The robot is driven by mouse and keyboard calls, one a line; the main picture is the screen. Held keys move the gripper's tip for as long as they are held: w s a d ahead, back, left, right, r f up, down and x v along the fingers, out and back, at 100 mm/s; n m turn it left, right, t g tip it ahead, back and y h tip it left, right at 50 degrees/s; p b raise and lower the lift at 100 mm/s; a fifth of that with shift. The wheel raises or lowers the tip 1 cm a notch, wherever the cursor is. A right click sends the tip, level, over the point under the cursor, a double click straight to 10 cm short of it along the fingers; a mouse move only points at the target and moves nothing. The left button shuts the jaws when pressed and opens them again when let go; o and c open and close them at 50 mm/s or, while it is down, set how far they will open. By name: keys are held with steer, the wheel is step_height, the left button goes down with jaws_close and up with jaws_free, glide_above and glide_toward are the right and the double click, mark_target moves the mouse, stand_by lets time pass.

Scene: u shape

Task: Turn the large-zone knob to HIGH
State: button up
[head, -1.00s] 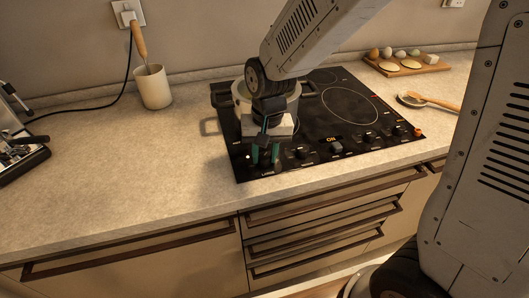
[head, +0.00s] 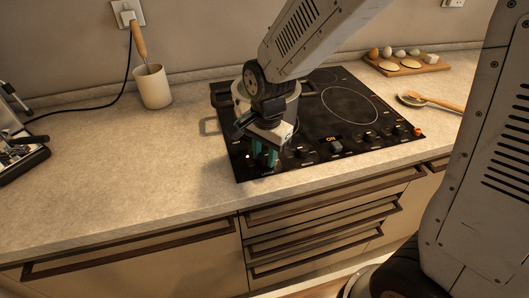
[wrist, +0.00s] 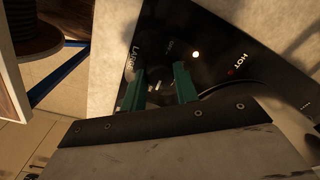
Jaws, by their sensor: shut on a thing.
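The black cooktop (head: 350,105) is set into the counter, with a row of dark knobs along its front edge. My gripper (head: 265,157) is at the front-left knob, its green fingers pointing down. In the wrist view the fingers (wrist: 158,87) are shut on the large-zone knob (wrist: 157,86), which is dark and mostly hidden between them. The label LARGE shows beside the left finger, and a small OFF-like mark shows above the fingers. The knob's pointer direction cannot be read clearly.
A pot (head: 240,98) stands on the left burner, close behind my gripper. Other knobs (head: 336,147) lie to the right, with a lit ON mark. A red HOT light (wrist: 230,70) shows on the glass. A utensil crock (head: 154,88) stands left; that counter is mostly clear.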

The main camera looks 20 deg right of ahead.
mark_target(266, 156)
steer(key=shift+m, duration=0.3)
steer(key=o, duration=1)
steer(key=shift+r, duration=0.1)
step_height(266, 156, up, 8)
steer(key=shift+s+d+f, duration=0.1)
steer(key=shift+s+f, duration=0.05)
steer(key=shift+f, duration=0.05)
